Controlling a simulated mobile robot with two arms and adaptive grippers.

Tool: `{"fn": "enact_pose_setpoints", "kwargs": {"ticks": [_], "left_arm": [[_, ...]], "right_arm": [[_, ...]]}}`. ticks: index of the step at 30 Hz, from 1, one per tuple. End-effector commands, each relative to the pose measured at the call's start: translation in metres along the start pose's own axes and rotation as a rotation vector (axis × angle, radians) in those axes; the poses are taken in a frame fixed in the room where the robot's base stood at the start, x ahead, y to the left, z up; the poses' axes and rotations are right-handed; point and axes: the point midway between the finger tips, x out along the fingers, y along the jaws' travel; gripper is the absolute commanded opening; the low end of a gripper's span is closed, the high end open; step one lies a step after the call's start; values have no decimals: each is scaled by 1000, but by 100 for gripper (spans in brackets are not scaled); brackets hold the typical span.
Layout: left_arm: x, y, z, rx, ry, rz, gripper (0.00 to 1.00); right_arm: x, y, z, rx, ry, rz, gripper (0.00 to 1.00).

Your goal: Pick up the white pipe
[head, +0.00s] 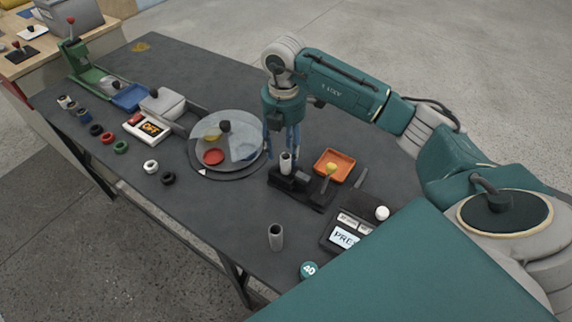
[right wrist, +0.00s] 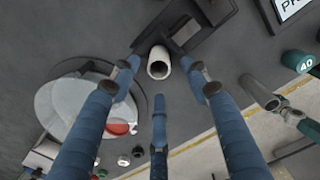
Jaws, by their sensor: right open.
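The white pipe (head: 286,163) is a short, light, hollow tube standing upright at the black fixture (head: 309,192) on the dark table. In the right wrist view the pipe (right wrist: 159,63) shows its open end between my blue fingers. My right gripper (head: 283,148) points down over the pipe. It is open, with its fingers around the pipe's upper part; in the right wrist view the gripper (right wrist: 161,80) shows gaps between fingers and pipe. I cannot tell whether any finger touches it. My left gripper is not in view.
A grey pipe (head: 275,237) stands near the table's front edge. An orange tray (head: 334,166) and a display box (head: 340,237) lie to the right of the fixture. A round clear-covered turntable (head: 242,138) is close on the left. Several coloured rings lie farther left.

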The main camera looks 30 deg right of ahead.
Motion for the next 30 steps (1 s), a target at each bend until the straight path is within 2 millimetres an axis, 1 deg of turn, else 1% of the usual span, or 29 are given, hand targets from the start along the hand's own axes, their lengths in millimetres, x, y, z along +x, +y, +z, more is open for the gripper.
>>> {"fn": "enact_pose_setpoints", "kwargs": {"ticks": [1,4,6,8,11,17,18,20,21,23,24,25,30], "left_arm": [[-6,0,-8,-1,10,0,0],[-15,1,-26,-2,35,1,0],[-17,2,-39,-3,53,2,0],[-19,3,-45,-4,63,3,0],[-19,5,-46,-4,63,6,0],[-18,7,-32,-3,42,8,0],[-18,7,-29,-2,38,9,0],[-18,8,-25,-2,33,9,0],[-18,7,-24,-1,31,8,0],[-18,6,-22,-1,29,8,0],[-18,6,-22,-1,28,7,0],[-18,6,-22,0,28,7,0],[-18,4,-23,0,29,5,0]], "right_arm": [[5,-2,2,1,-1,-6,46],[20,-3,5,2,0,-6,46],[31,-2,5,0,1,-5,46],[38,-2,5,0,1,-5,46],[45,-2,5,0,0,-2,46],[46,-2,5,-1,-1,-1,46],[46,-2,5,-1,-1,-1,42],[46,-2,5,-1,-1,-1,30],[46,-2,5,0,-1,-1,22],[46,-2,5,0,-1,-1,10],[46,-2,5,0,-1,-1,2],[46,-2,5,0,-1,-1,0],[46,-1,5,0,-1,0,0]]}}
